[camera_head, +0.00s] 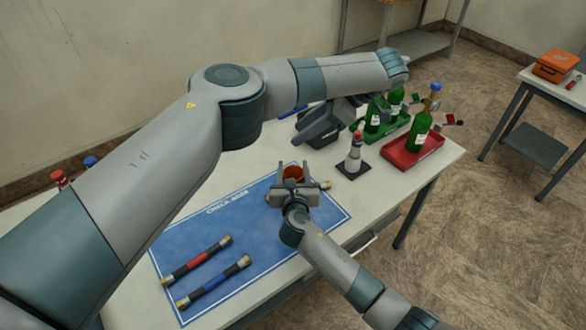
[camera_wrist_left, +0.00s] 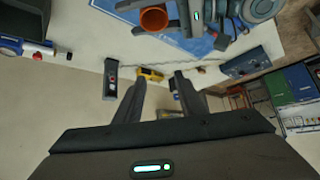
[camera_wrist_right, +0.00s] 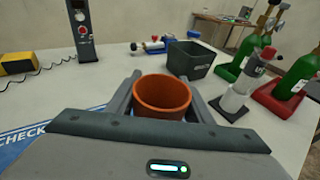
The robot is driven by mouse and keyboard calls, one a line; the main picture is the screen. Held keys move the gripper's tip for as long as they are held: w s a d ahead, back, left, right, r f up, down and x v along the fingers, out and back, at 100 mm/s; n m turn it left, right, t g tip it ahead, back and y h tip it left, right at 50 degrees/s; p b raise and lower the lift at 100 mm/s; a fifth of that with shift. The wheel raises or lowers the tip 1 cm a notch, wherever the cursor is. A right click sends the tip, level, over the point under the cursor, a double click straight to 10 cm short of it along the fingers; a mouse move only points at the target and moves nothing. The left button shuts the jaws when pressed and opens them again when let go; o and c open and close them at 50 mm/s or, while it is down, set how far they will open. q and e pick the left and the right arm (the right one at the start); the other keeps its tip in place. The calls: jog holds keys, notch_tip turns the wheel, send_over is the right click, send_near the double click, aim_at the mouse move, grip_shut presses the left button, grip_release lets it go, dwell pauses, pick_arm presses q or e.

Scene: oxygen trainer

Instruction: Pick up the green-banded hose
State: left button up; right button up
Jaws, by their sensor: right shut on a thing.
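My right gripper (camera_head: 293,175) is shut on an orange cup (camera_wrist_right: 162,95), held upright between its fingers above the blue mat. Brass ends of a hose (camera_head: 325,185) show at both sides of this gripper; its band is hidden, so I cannot tell its colour or whether the gripper touches it. A red-banded hose (camera_head: 197,257) and a blue-banded hose (camera_head: 214,283) lie side by side at the mat's near left. No green band is visible. My left gripper (camera_wrist_left: 158,83) is open and empty, over the back of the table in the head view.
The blue check-area mat (camera_head: 170,245) covers the table's front. A dark bin (camera_wrist_right: 190,58), a white-and-grey bottle on a black pad (camera_head: 353,168), and green bottles in green and red trays (camera_head: 412,160) stand at the right. A yellow item (camera_wrist_right: 17,62) and black device (camera_wrist_right: 82,30) stand farther back.

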pick_arm(q)
jog(key=shift+o, duration=0.3)
jog(key=shift+f, duration=0.1)
notch_tip(320, 180, down, 10)
jog(key=s+d+m+g+h, duration=0.15)
jog(key=m+h, duration=0.65)
jog(key=m, duration=0.9)
jog(key=w+a+m+t+h, duration=0.3)
jog(key=w+a+m+h, duration=0.2)
jog(key=a+m, duration=0.7)
notch_tip(320, 180, down, 6)
jog(key=s+a+m+g, duration=0.1)
jog(key=s+a+m, duration=0.1)
jog(key=shift+s+g, duration=0.15)
jog(key=shift+g, duration=0.2)
